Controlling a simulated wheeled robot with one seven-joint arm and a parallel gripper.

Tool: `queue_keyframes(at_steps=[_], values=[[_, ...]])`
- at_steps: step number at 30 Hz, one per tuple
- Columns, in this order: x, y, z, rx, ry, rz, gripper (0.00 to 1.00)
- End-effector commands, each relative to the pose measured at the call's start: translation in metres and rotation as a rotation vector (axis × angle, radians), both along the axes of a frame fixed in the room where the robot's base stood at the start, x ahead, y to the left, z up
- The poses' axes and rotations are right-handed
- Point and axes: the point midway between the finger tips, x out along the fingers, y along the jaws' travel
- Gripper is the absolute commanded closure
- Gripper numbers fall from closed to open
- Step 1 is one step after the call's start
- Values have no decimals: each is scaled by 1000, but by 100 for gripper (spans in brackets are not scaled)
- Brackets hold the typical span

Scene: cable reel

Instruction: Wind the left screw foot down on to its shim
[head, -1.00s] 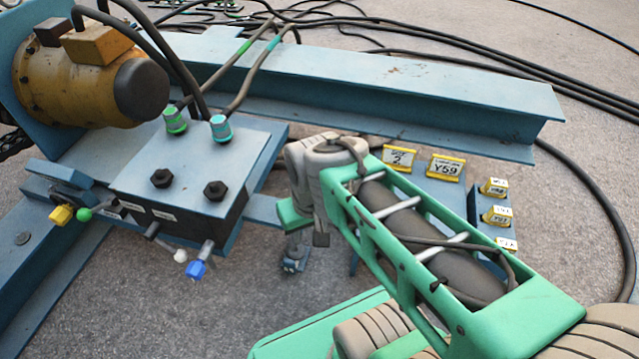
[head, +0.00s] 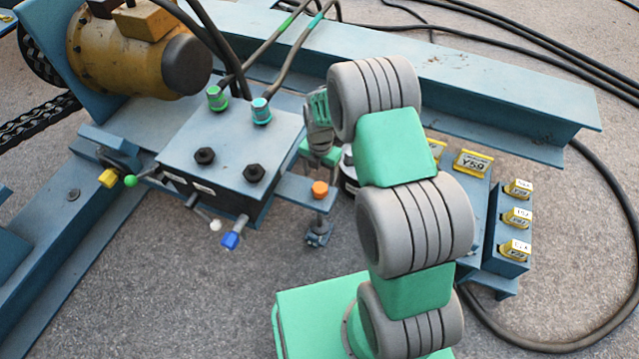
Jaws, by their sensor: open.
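The left screw foot shows in the head view as an orange-topped screw (head: 320,188) on a blue bracket beside the control box. Its stem runs down to a small blue-grey foot (head: 319,234) close to the floor. I cannot make out a separate shim or any gap beneath it. My gripper (head: 320,153) is partly seen above and behind the orange top, in front of the blue beam. It is open and looks apart from the screw. My own wrist and arm hide part of it.
The control box (head: 228,140) with cables and coloured levers stands left of the screw. The blue beam (head: 470,85) runs behind. A block with several yellow tags (head: 512,225) stands right. My arm fills the middle; the floor in front of the box is clear.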

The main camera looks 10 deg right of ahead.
Motion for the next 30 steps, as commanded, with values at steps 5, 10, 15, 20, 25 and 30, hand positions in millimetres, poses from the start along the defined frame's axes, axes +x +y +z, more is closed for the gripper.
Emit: queue_keyframes(at_steps=[5, 10, 15, 20, 25, 30], values=[[-2, 1, -35, 0, 4, 4, 33], [-1, 1, -65, 0, 3, 3, 33], [0, 1, -75, -1, 1, 2, 33], [0, 1, -75, 0, 0, 1, 33], [-1, 1, -74, -1, 1, 1, 43], [-1, 1, -74, -1, 1, 1, 57]])
